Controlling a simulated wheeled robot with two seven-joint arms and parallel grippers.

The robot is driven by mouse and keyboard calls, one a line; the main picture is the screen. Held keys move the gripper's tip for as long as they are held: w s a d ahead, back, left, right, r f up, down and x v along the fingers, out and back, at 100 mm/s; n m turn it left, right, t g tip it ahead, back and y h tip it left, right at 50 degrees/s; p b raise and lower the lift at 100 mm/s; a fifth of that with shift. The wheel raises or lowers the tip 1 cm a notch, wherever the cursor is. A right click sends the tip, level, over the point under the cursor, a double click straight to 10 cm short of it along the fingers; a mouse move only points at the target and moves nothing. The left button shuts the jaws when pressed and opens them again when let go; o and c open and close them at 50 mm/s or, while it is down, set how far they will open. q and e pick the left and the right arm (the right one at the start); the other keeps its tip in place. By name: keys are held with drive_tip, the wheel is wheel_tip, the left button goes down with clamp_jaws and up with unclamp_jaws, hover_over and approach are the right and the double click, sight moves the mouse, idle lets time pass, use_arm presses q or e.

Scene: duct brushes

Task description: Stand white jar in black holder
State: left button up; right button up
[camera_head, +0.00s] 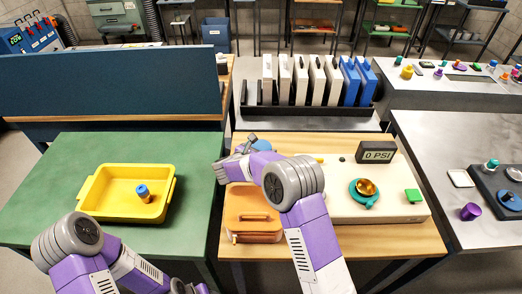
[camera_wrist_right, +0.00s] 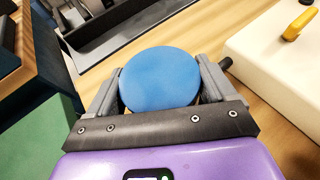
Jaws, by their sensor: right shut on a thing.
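My right gripper (camera_wrist_right: 160,92) is shut on a round thing with a flat blue top (camera_wrist_right: 160,76), with one grey finger on each side of it. Its lower part is hidden, so I cannot tell whether it is the white jar. I see no other clear white jar. In the head view my right gripper (camera_head: 246,146) is over the wooden table, partly hidden by my own arm. A long black holder (camera_head: 305,119) stands at the back with several white and blue upright cases in it. My left arm comes in at the lower left; its gripper is out of frame.
A yellow tray (camera_head: 98,205) with a small blue and orange piece (camera_head: 143,193) lies on the green table (camera_head: 60,160). A dark blue screen (camera_head: 110,85) stands at left.

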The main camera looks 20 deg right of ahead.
drive_tip(key=shift+r, duration=0.1)
drive_tip(key=shift+f+b, duration=0.35)
drive_tip(key=shift+b, duration=0.15)
drive_tip(key=o, duration=1.3)
drive_tip(key=shift+r, duration=0.1)
drive_tip(key=shift+r+p, duration=0.15)
drive_tip(key=shift+p, duration=0.15)
drive_tip(key=shift+r+p, duration=0.3)
drive_tip(key=shift+p, duration=0.1)
drive_tip(key=p+v, duration=0.1)
drive_tip(key=v, duration=1.1)
drive_tip(key=shift+f, duration=0.2)
